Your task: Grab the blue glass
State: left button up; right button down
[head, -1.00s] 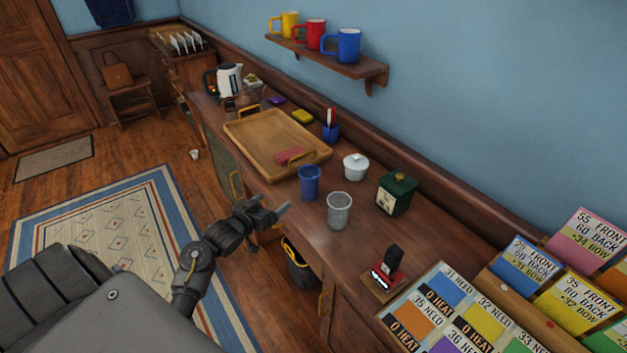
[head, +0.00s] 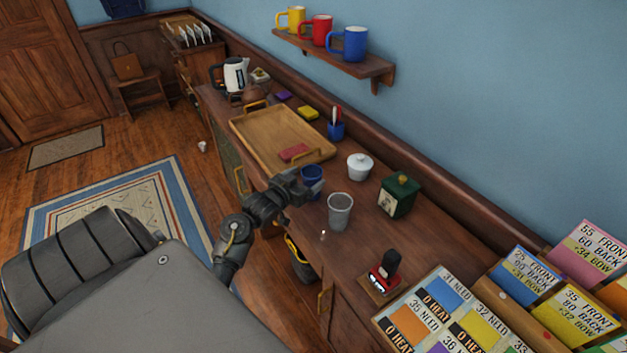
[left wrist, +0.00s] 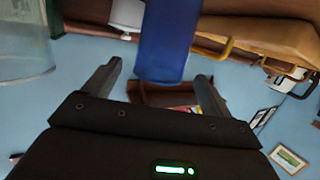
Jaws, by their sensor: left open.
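The blue glass (head: 313,173) stands on the wooden counter, its lower part hidden behind my left gripper (head: 302,190). In the left wrist view the blue glass (left wrist: 167,40) appears just beyond and between the two spread fingers of the left gripper (left wrist: 158,88). The gripper is open. Whether a finger touches the glass cannot be told. My right gripper is not in view.
A clear grey glass (head: 340,211) stands close to the right of the gripper. A shelf (head: 350,62) holds mugs.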

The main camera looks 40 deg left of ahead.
aim_at(315, 167)
pick_arm(q)
jog(key=shift+w, duration=0.15)
jog(key=shift+w+r, duration=0.15)
jog(key=shift+w, duration=0.15)
jog(key=p+x, duration=0.1)
jog(key=x, duration=0.2)
jog(key=shift+w, duration=0.4)
jog(key=shift+w+a+f+p, duration=0.1)
jog(key=shift+w+f+p, duration=0.2)
jog(key=shift+w, duration=0.15)
jog(key=shift+r, duration=0.15)
jog(key=c, duration=1.5)
jog(key=shift+r+b, duration=0.3)
jog(key=shift+r, duration=0.3)
jog(key=s+a+r, duration=0.2)
jog(key=s+r, duration=0.2)
jog(key=s+a+r, duration=0.2)
jog(key=s+r, duration=0.2)
jog(key=s+a+r+b, duration=0.1)
jog(key=s+r, duration=0.2)
jog(key=s, duration=0.1)
jog(key=shift+s+a+r, duration=0.4)
